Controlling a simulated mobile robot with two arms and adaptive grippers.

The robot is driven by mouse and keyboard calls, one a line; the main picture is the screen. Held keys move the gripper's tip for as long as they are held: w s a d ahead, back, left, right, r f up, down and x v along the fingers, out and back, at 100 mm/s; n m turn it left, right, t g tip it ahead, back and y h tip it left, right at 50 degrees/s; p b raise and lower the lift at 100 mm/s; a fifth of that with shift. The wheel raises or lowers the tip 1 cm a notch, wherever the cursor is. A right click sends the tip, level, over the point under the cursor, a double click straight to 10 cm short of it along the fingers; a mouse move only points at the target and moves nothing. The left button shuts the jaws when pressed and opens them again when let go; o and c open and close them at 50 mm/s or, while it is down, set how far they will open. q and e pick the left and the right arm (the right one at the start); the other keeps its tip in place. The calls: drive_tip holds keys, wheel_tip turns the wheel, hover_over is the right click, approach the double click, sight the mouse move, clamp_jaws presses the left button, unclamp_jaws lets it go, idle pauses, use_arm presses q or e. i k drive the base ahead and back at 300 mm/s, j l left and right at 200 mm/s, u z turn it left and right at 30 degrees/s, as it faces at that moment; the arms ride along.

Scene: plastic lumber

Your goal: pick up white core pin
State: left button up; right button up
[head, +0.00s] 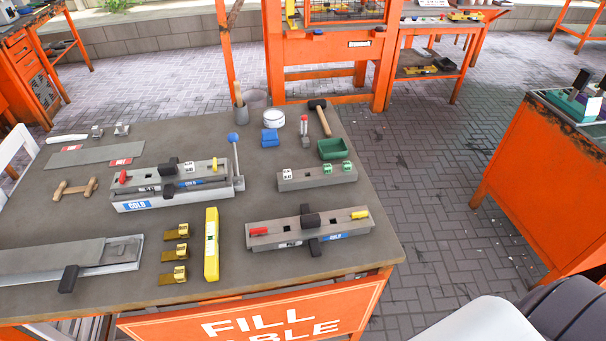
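The fill table (221,143) holds several small coloured pieces that look like pins. A small white piece (287,174) sits at the left end of a grey block (310,181), with two green pieces (328,169) to its right. Another small white piece (190,167) sits on top of the left long mould (150,201), between a black clamp and a yellow piece (214,163). Both white pieces are small, and I cannot tell which is the white core pin. Neither of my grippers is in view.
A right long mould (275,241) with a black clamp lies near the table's front right. A yellow level (211,245) and several brass pieces (174,275) lie left of it. A green tray (336,149), white tub (273,118) and mallet (320,117) stand behind the grey block.

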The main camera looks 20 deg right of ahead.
sight(189, 167)
drive_tip(key=j+z, duration=0.15)
drive_tip(key=z, duration=0.25)
drive_tip(key=j+z, duration=0.2)
drive_tip(key=z, duration=0.15)
drive_tip(key=j+z, duration=0.15)
drive_tip(key=z, duration=0.25)
drive_tip(key=j+z, duration=0.2)
drive_tip(key=z, duration=0.15)
